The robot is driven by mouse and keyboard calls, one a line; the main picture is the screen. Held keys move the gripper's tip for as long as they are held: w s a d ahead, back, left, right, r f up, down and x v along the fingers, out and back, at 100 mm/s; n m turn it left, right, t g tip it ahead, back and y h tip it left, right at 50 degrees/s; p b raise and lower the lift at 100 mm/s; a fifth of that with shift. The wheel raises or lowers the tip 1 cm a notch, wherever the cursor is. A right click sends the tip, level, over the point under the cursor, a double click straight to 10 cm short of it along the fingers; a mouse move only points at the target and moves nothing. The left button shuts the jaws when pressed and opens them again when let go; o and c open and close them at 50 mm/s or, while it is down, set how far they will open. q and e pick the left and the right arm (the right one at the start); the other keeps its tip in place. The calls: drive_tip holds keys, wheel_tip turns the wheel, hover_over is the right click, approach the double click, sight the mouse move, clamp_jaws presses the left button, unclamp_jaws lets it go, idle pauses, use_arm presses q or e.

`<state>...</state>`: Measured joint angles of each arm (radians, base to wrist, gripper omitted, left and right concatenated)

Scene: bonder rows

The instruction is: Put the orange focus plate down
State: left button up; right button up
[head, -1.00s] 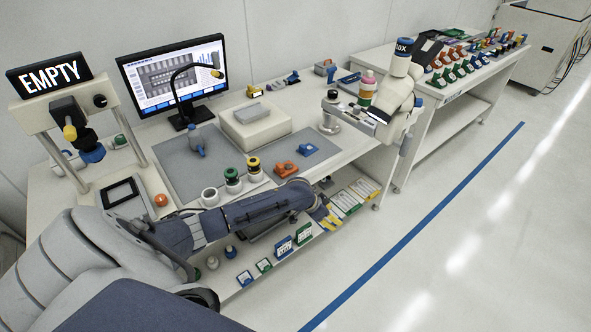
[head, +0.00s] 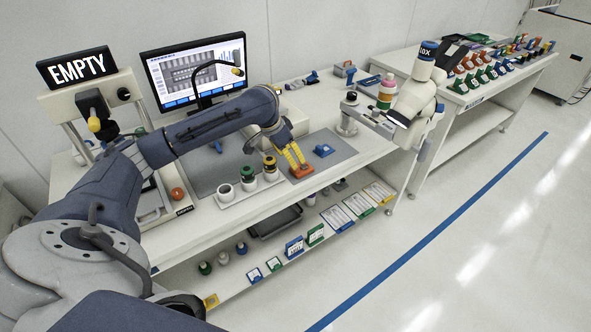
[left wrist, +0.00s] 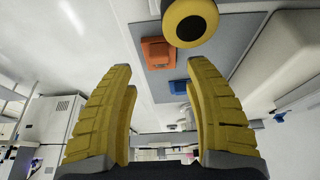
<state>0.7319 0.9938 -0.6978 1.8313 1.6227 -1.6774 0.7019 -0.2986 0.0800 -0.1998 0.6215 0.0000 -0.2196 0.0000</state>
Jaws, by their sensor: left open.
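The orange focus plate (head: 304,173) lies at the front edge of the small grey mat on the bench. It also shows in the left wrist view (left wrist: 158,54), beyond and between the fingertips. My left gripper (head: 293,157) hangs over the mat, with its yellow fingers pointing down at the plate and partly covering it in the head view. In the left wrist view my left gripper (left wrist: 155,75) is wide open with nothing between its fingers. Whether a fingertip touches the plate cannot be told. My right gripper is not in view.
A yellow-lidded jar (head: 270,164) stands close to the left of the fingers, in a white tray with two other containers. A blue part (head: 323,150) lies right of the plate. The grey mat (head: 338,143) is otherwise mostly clear. A white jointed device (head: 415,98) stands at the bench's right end.

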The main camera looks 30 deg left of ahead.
sight(302, 167)
use_arm(q)
drive_tip(key=shift+x, duration=3.3)
drive_tip(key=shift+s, duration=0.1)
drive_tip(key=shift+c, duration=0.5)
clamp_jaws()
